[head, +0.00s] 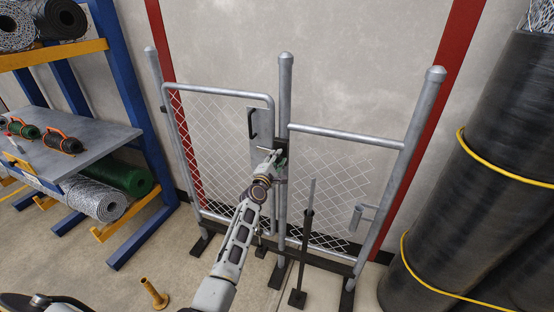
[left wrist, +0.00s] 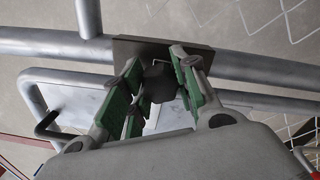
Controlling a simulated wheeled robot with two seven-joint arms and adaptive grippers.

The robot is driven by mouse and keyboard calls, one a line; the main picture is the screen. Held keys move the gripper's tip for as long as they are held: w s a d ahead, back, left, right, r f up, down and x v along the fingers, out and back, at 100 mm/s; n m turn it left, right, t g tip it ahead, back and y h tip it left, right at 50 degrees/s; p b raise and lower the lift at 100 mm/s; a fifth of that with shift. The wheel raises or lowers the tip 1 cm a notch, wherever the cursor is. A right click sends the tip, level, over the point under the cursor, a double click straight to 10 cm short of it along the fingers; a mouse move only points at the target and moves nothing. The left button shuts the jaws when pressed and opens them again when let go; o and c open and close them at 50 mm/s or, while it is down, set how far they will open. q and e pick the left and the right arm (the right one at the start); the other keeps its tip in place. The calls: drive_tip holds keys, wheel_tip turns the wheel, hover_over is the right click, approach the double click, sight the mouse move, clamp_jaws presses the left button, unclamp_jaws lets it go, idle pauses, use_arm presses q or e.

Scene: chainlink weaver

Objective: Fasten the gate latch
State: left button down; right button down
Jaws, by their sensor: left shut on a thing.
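The gate (head: 215,93) is a grey tube frame with chain-link mesh, standing between the left post and the middle post (head: 285,85). A light metal plate with a black pull handle (head: 251,122) sits at its right edge. My left gripper (head: 277,158) is at the latch by the middle post. In the left wrist view, its green-padded fingers (left wrist: 158,88) are shut on a dark latch knob (left wrist: 158,80) in front of a dark plate (left wrist: 130,48). The fingers hide part of the latch, so I cannot tell the bolt's position. My right gripper is out of view.
A fixed fence panel with a top rail (head: 345,134) stands right of the middle post. A thin upright rod on a dark base (head: 298,298) stands in front. Large black rolls (head: 470,170) are at right, a blue shelf rack (head: 118,80) at left. A brass-coloured piece (head: 154,294) stands on the floor.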

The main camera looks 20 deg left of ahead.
use_arm(q)
drive_tip(key=shift+n, duration=0.5)
drive_tip(key=c, duration=1.1)
unclamp_jaws()
drive_tip(key=shift+o, duration=0.2)
drive_tip(key=s, duration=1.2)
drive_tip(key=shift+a+f, duration=0.2)
drive_tip(key=shift+f, duration=0.1)
drive_tip(key=shift+f, duration=0.15)
